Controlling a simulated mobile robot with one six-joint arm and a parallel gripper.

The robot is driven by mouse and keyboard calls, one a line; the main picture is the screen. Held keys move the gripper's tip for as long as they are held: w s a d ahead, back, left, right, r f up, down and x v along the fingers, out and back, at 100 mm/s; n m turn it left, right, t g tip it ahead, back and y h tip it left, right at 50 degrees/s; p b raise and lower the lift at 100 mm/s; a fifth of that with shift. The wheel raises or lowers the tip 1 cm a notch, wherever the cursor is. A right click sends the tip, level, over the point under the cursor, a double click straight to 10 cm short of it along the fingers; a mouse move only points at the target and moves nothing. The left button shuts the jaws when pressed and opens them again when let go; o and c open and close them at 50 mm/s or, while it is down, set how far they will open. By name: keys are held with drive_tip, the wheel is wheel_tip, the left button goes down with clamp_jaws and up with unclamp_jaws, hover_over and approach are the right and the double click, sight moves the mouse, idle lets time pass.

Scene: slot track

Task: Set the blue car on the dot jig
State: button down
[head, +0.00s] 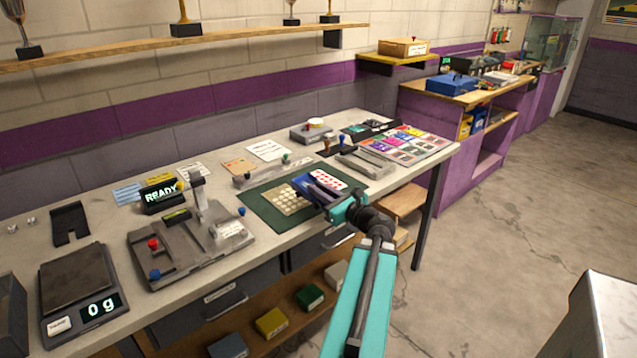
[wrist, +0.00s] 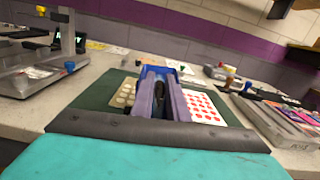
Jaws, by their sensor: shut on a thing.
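My gripper (head: 319,191) is over the green mat on the bench, with its fingers pointing toward the wall. In the wrist view its two fingers (wrist: 160,100) are closed around a blue body, the blue car (wrist: 157,70). A grey fixture with green knobs (head: 262,173) lies beyond the mat. I cannot tell for sure whether it is the dot jig.
The green mat (head: 262,212) holds a beige dotted pad (head: 289,201) and a red-dotted white sheet (head: 331,180) beside the gripper. A grey stand (head: 165,256) and a scale (head: 72,280) are left. Another grey fixture (head: 362,166) and coloured cards (head: 408,139) are right.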

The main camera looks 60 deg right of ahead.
sight(320, 204)
drive_tip(key=shift+s+a+r+p, duration=0.35)
drive_tip(key=shift+a+p, duration=0.15)
drive_tip(key=shift+p, duration=1.55)
drive_tip(key=a+p, duration=0.1)
drive_tip(key=p, duration=0.3)
drive_tip(key=shift+s, duration=0.25)
drive_tip(key=shift+s+p, duration=0.1)
drive_tip(key=shift+p, duration=0.4)
drive_tip(key=shift+s+a+r+p, duration=0.1)
drive_tip(key=shift+a+p, duration=0.15)
drive_tip(key=shift+p, duration=0.55)
drive_tip(key=p, duration=0.3)
drive_tip(key=shift+s+a, duration=0.3)
drive_tip(key=shift+a, duration=0.1)
drive_tip(key=shift+s+a+p, duration=0.15)
drive_tip(key=shift+a+p, duration=0.1)
drive_tip(key=shift+p, duration=0.4)
drive_tip(key=shift+s+f, duration=0.1)
drive_tip(key=shift+f, duration=0.1)
